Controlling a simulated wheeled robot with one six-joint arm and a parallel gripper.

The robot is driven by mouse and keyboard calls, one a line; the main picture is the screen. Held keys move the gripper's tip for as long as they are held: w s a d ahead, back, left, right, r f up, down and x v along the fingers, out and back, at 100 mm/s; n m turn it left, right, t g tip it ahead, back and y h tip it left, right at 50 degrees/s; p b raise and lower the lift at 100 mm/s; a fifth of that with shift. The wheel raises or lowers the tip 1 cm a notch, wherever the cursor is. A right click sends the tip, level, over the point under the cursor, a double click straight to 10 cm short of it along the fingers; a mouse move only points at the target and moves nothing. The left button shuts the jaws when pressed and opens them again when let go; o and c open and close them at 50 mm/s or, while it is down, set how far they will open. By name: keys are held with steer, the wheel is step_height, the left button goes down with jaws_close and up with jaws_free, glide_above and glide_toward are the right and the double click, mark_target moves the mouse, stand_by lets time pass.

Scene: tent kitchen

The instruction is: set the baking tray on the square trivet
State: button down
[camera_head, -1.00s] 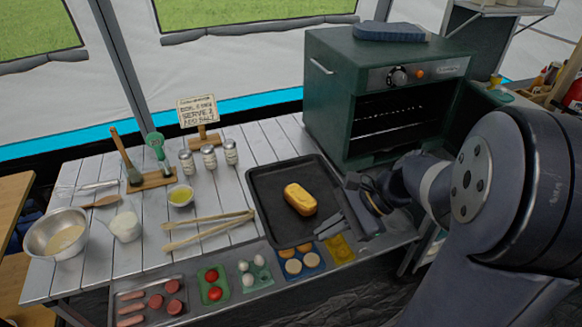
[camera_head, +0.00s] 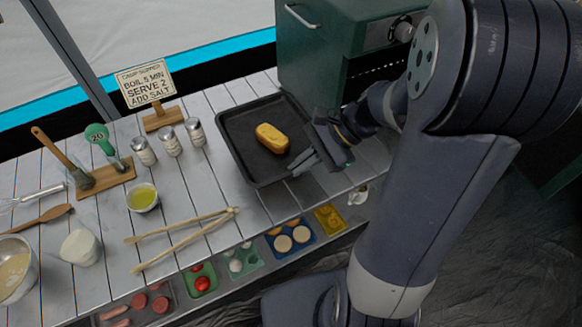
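The dark baking tray (camera_head: 240,130) is over the back right part of the white slatted table, with a golden loaf (camera_head: 271,138) on it. My gripper (camera_head: 306,163) comes in from the right, and its fingers are at the tray's front right rim. It appears shut on the rim, but the wrist partly hides the contact. I cannot tell whether the tray's underside touches the table. I cannot make out a square trivet; the tray or my arm may hide it.
A green oven (camera_head: 335,60) stands behind the tray. Shakers (camera_head: 170,140), a sign (camera_head: 147,85), an oil bowl (camera_head: 142,197) and wooden tongs (camera_head: 185,240) are to the left. Food containers (camera_head: 240,260) line the front.

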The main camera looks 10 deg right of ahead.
steer(key=shift+f+b, duration=0.4)
steer(key=shift+f, duration=2.85)
steer(key=c, duration=1.7)
jaws_free()
steer(key=shift+d+r, duration=0.15)
steer(key=shift+r, duration=0.1)
steer(key=p+v, duration=0.1)
steer(key=v, duration=1)
steer(key=shift+d+r, duration=0.2)
